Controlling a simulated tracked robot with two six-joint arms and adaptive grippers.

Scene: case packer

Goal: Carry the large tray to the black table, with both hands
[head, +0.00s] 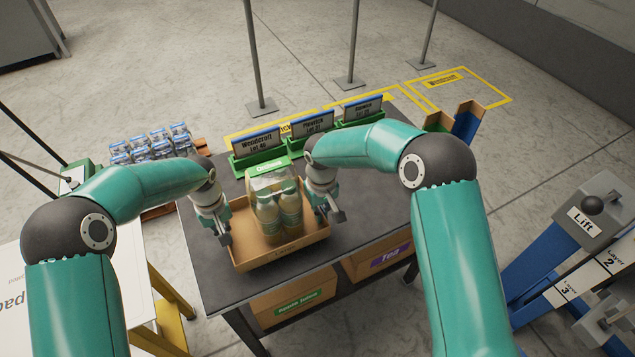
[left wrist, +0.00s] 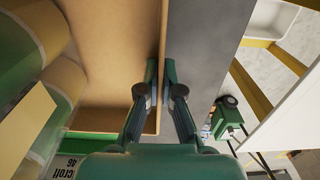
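The large tray (head: 283,253) is a brown cardboard tray with low walls, over the black table (head: 207,262). I cannot tell whether it touches the tabletop. A pack of green-and-cream bottles (head: 277,212) stands in it. My left gripper (head: 224,238) is at the tray's left wall; in the left wrist view its fingers (left wrist: 161,75) lie close on both sides of that wall, pinching it. My right gripper (head: 333,216) is at the tray's right wall, its fingers seemingly closed on the rim. Its contact is small and partly hidden.
Green holders with signs (head: 312,127) line the table's back edge, close behind the tray. Boxes (head: 292,297) sit on the shelf below. A white table (head: 62,290) is at the left, a lift lever panel (head: 592,215) at the right.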

